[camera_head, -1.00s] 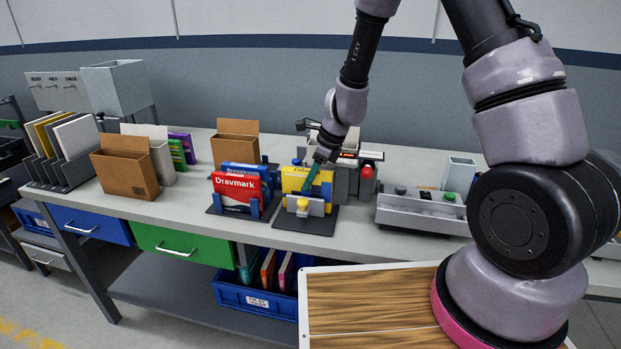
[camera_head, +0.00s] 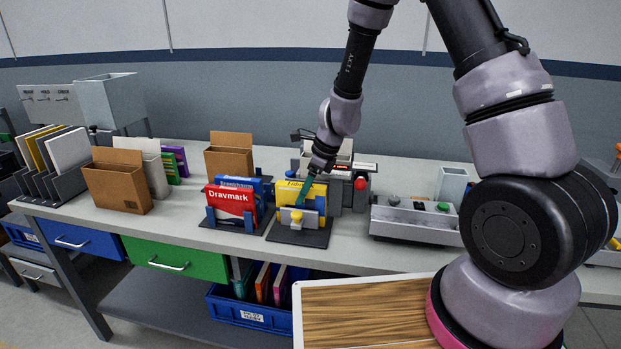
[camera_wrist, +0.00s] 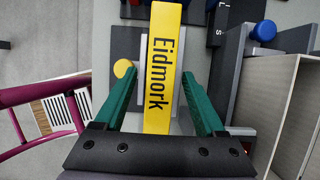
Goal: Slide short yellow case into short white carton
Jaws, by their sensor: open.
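The short yellow case (camera_head: 288,190) stands upright in a dark fixture with a grey block and a yellow knob on the workbench. In the wrist view its yellow face (camera_wrist: 162,75) reads "Eidmork" and lies between my two green fingers. My gripper (camera_head: 303,196) is open, with one finger on each side of the case. In the wrist view (camera_wrist: 160,110) gaps show between the fingers and the case. A whitish carton (camera_head: 157,176) with a raised flap stands at the left of the bench, partly hidden behind a brown carton.
A red case (camera_head: 231,202) and a blue case stand in a holder just left of the yellow case. Brown cartons (camera_head: 118,188) (camera_head: 229,160) stand further left. A red-knobbed unit (camera_head: 361,184) is close behind my gripper.

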